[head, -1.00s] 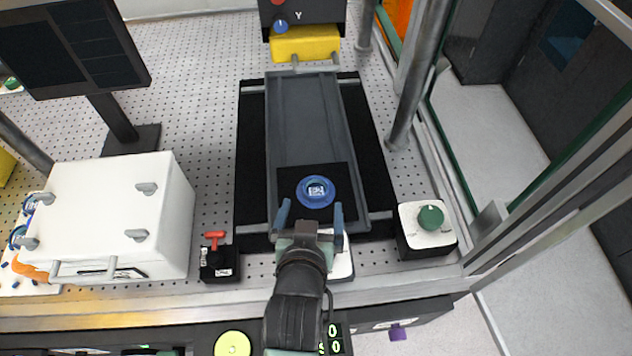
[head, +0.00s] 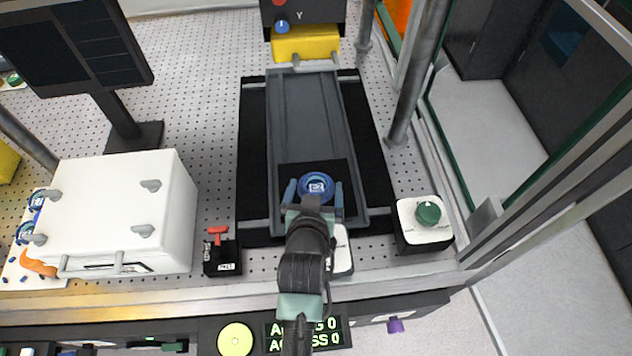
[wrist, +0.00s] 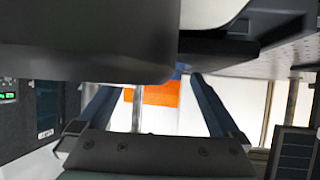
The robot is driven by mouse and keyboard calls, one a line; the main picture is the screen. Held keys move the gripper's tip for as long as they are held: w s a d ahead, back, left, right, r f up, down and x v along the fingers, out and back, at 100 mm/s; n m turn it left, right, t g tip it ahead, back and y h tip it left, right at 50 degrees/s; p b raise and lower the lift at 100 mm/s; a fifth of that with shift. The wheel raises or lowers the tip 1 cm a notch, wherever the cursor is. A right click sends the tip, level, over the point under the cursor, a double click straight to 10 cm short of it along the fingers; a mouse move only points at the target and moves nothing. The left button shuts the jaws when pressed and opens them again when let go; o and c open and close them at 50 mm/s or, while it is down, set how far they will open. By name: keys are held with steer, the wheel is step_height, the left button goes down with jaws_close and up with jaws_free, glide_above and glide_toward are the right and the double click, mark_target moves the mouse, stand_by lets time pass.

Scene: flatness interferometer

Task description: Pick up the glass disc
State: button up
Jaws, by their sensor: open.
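The glass disc (head: 317,185) is a round blue piece with a white code label on top. It lies on the black square at the near end of the grey stage (head: 305,115) in the head view. My gripper (head: 314,188) is open, with its blue fingers one on each side of the disc. I cannot tell whether the fingers touch it. In the wrist view my gripper (wrist: 158,95) shows its two fingers spread apart, with a little blue between them near the tips that I cannot identify for sure.
A white box (head: 115,215) with grey latches stands at left. A black block with a red lever (head: 221,240) and a white block with a green knob (head: 428,213) flank the stage. A yellow block (head: 305,44) sits behind it. Metal posts (head: 412,95) rise at right.

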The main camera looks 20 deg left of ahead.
steer(key=c, duration=1.5)
